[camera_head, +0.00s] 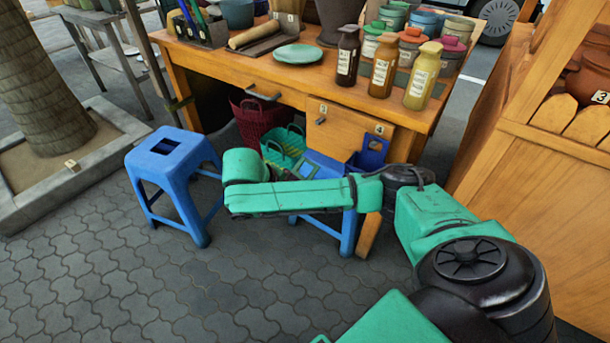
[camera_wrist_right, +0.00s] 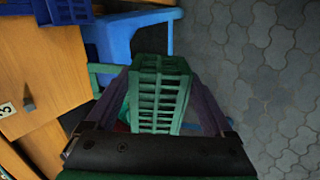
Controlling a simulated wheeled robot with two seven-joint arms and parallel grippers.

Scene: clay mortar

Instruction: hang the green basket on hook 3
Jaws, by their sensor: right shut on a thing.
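The green slatted basket (camera_head: 283,149) is in front of the desk, behind my right arm in the head view. In the right wrist view the green basket (camera_wrist_right: 158,95) lies between the fingers of my right gripper (camera_wrist_right: 158,76), which is shut on it. In the head view my forearm hides these fingers. My left gripper is out of view.
A blue stool (camera_head: 172,157) stands left of my arm. A red basket (camera_head: 256,119) is under the desk (camera_head: 215,62). A dark blue basket (camera_head: 371,153) is beside the drawer. Bottles and jars crowd the desk's right end. The paved floor (camera_head: 130,270) is clear in front.

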